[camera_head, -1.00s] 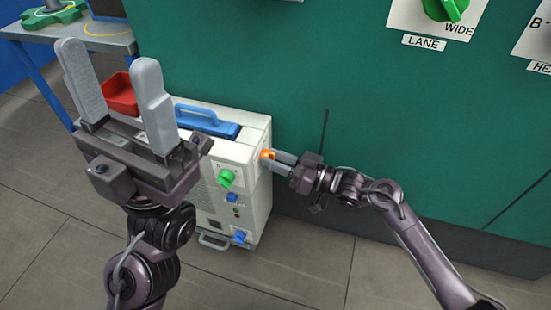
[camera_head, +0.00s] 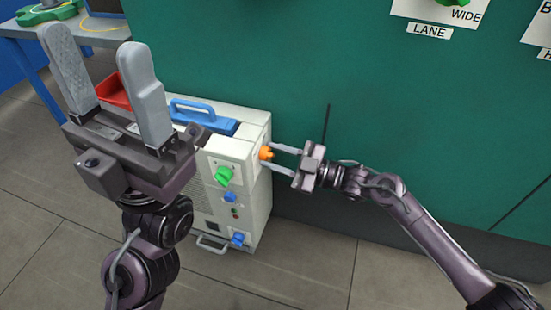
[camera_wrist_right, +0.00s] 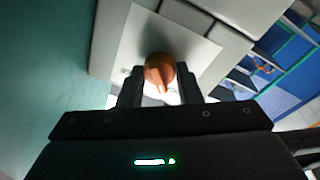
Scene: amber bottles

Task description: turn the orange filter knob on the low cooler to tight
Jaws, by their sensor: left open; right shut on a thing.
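The low cooler (camera_head: 257,205) is a pale box standing on the floor against the green wall. Its orange filter knob (camera_head: 266,153) is on the right side, near the top. My right gripper (camera_head: 273,158) reaches it from the right and is shut on the knob. In the right wrist view, the orange knob (camera_wrist_right: 159,72) sits on a pale plate between the two dark fingers (camera_wrist_right: 161,88). No tight mark is readable. My left gripper (camera_head: 97,42) is open and empty, raised in front of the cooler's left part and hiding some of it.
The cooler's front has a green knob (camera_head: 225,176) and blue knobs (camera_head: 230,197); a blue handle (camera_head: 193,108) is on top. A red container (camera_head: 113,92) shows behind my left gripper. A table (camera_head: 90,37) stands at the back left. The floor right of the cooler is clear.

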